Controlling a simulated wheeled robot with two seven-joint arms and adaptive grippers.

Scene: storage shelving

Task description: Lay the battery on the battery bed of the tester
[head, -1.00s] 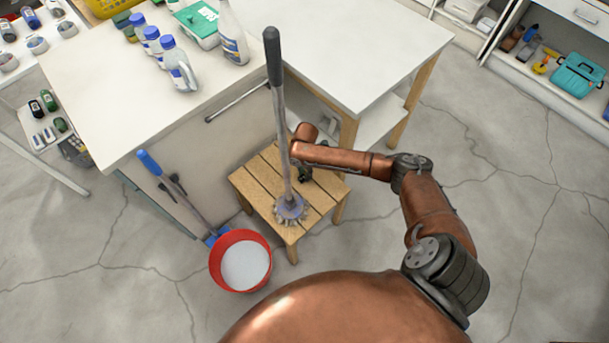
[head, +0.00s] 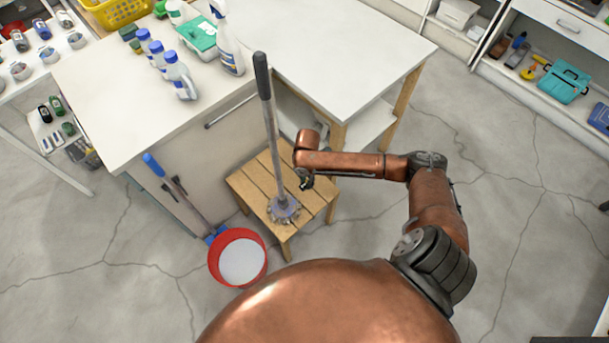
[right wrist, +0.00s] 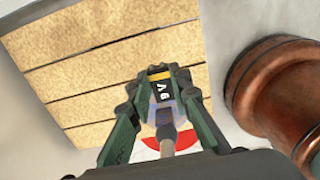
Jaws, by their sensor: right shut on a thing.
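My right gripper (head: 306,182) is in front of the wooden stool, low beside a long-handled tool. In the right wrist view its dark green fingers (right wrist: 162,98) are shut on a small black and yellow battery (right wrist: 162,90) marked 9V, with its lettering upside down. In the head view the battery is too small to make out. On the left, a white tray (head: 38,143) holds small dark and green items, and a dark grey object (head: 82,153) lies beside it. I cannot tell whether this is the tester or see a battery bed. My left gripper is not in view.
The long-handled tool (head: 270,130) stands upright on the stool (head: 250,187). A red bucket (head: 263,262) and a blue-handled tool (head: 152,165) are left of it. The white counter (head: 110,85) carries bottles. Floor is open at right and lower left.

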